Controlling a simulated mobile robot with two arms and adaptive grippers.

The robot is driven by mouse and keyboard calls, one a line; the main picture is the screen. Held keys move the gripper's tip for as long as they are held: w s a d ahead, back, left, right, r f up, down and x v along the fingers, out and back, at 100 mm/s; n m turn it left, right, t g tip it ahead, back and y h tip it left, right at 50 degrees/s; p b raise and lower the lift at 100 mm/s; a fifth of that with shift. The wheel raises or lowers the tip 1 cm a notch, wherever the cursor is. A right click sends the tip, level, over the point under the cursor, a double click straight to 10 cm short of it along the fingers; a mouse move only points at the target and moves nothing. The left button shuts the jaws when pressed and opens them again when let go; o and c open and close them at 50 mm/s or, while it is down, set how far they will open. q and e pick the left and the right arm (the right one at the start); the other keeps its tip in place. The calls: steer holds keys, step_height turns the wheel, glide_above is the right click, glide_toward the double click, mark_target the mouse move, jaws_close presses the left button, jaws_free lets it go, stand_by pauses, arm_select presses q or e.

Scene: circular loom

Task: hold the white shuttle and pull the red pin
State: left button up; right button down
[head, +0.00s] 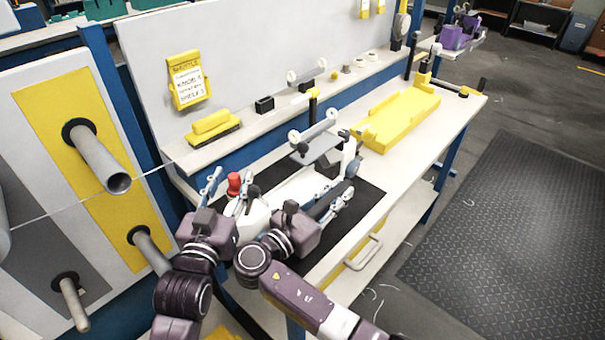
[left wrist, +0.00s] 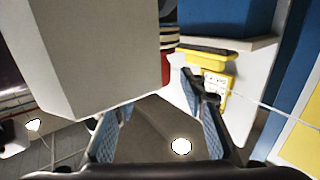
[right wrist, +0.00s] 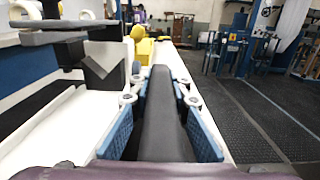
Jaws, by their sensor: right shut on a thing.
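The white shuttle (head: 295,190) lies on a dark mat on the bench in the head view. Its pale end fills the upper left of the left wrist view (left wrist: 90,50). The red pin (head: 234,184) stands at the shuttle's near left end, and in the left wrist view (left wrist: 166,68) it is partly hidden behind the pale block. My left gripper (head: 230,190) is open around or just beside the pin, without visible contact. My right gripper (head: 335,203) is shut on a dark bar (right wrist: 160,110) that appears to run along the shuttle's side; blue pads flank it.
A grey plate on a stand (head: 318,148) rises beside the shuttle. A yellow tray (head: 400,120) lies farther along the bench, and a yellow-black brush (head: 212,128) sits on the back ledge. Large pegs (head: 100,155) project at the left. The floor at right is clear.

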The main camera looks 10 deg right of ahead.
arm_select(q)
steer(key=shift+x, duration=0.8)
jaws_close()
